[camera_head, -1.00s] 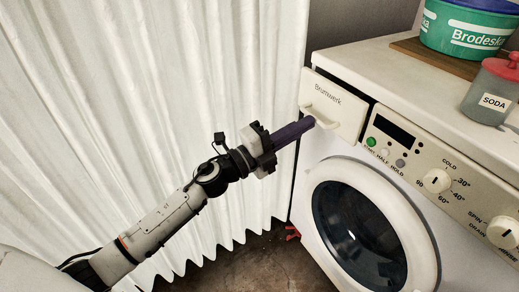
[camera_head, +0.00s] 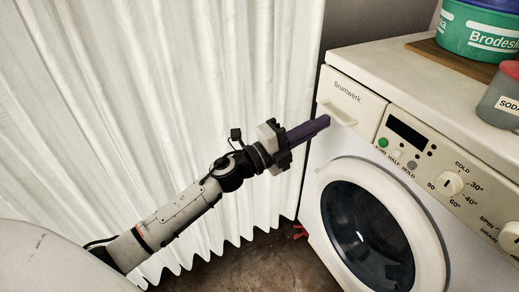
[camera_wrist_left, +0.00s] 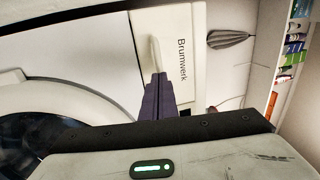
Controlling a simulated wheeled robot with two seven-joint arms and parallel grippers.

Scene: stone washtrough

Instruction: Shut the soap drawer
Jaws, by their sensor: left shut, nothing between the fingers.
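In the left wrist view the fingers (camera_wrist_left: 159,98) overlap the lower end of the handle (camera_wrist_left: 154,52); contact is hard to judge. My right gripper is out of view.
The round door (camera_head: 380,225) is below the drawer. Knobs and buttons line the control panel to the right. A soda tin (camera_head: 497,98) and a green tub (camera_head: 478,35) on a wooden board stand on top. A white curtain (camera_head: 150,90) hangs behind my left arm.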

